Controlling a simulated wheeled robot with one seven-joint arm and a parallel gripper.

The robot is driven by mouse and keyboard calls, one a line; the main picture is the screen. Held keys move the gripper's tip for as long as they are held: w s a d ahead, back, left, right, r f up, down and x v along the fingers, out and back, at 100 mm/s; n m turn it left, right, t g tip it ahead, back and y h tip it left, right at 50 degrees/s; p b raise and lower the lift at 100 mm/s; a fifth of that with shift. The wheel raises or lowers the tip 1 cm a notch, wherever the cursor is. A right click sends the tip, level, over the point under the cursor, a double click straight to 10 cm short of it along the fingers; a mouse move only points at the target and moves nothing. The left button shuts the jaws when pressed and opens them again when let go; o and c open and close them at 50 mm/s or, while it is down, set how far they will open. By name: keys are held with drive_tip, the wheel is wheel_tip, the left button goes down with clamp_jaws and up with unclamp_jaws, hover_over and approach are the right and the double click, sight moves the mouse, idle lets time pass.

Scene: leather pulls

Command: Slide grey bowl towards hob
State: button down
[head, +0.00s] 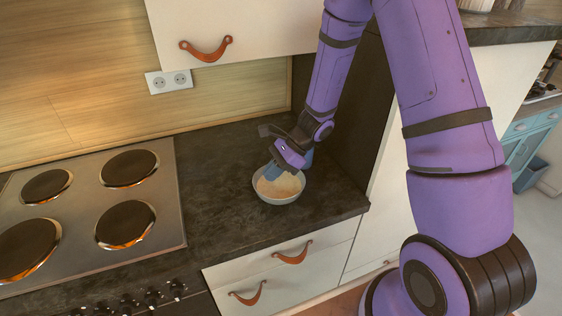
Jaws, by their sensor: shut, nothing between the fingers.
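The grey bowl (279,198) stands upright on the dark countertop, right of the hob, with something pale beige inside it. The hob (86,210) is a steel plate with several dark round burners at the left. A strip of bare counter lies between the hob and the bowl. My gripper (270,172) reaches down from the upper right to the bowl's back left rim. It is shut with nothing held. Its fingertips are partly hidden against the bowl, so I cannot tell whether they touch it.
A white wall cabinet (240,28) hangs above. A dark side panel (352,125) stands close on the right. A socket (169,81) is on the wooden backsplash.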

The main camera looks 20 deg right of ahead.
drive_tip(key=shift+x, duration=1.2)
drive_tip(key=shift+a, duration=0.1)
drive_tip(key=a, duration=1.4)
drive_tip(key=shift+s+a, duration=0.25)
drive_tip(key=shift+a, duration=0.1)
